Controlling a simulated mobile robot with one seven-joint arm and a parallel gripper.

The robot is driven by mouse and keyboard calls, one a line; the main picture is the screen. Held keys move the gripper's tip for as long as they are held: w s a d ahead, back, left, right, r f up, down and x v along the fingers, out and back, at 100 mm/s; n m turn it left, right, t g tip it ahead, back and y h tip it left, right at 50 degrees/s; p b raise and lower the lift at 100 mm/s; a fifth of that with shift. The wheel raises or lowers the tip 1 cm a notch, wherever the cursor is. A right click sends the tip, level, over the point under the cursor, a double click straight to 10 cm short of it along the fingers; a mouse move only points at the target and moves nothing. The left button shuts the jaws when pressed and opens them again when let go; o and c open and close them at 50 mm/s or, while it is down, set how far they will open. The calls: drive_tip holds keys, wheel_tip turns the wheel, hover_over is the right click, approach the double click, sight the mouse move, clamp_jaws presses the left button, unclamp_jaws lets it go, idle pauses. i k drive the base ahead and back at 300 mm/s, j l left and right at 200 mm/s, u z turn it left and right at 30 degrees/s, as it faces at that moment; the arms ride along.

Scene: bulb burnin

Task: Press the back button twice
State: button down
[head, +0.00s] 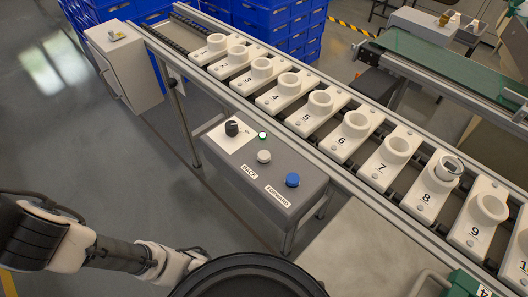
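The back button (264,156) is a round, pale grey-white button on the sloping top of a grey control box (225,172). A white label (249,172) reading BACK lies just in front of it. A blue button (292,180) sits to its right, with a label (277,196) reading FORWARD. My arm reaches in from the lower left, well short of the box and apart from the buttons. My gripper cannot be made out; the arm's far end runs behind a dark round shape at the bottom edge.
A black knob (232,128) and a small lit green lamp (262,135) share the control box. Behind it runs a conveyor (345,178) with numbered white holders; holder 8 (427,193) carries a round metallic-rimmed piece. A grey cabinet (128,70) stands left. Open floor (90,150) lies left of the box.

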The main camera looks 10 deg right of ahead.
sight(263, 156)
drive_tip(key=k+l+z, duration=0.2)
drive_tip(key=k+l, duration=0.45)
drive_tip(key=k+l+z, duration=0.2)
drive_tip(key=k+l, duration=0.5)
drive_tip(key=i+l, duration=0.2)
drive_tip(key=i, duration=0.3)
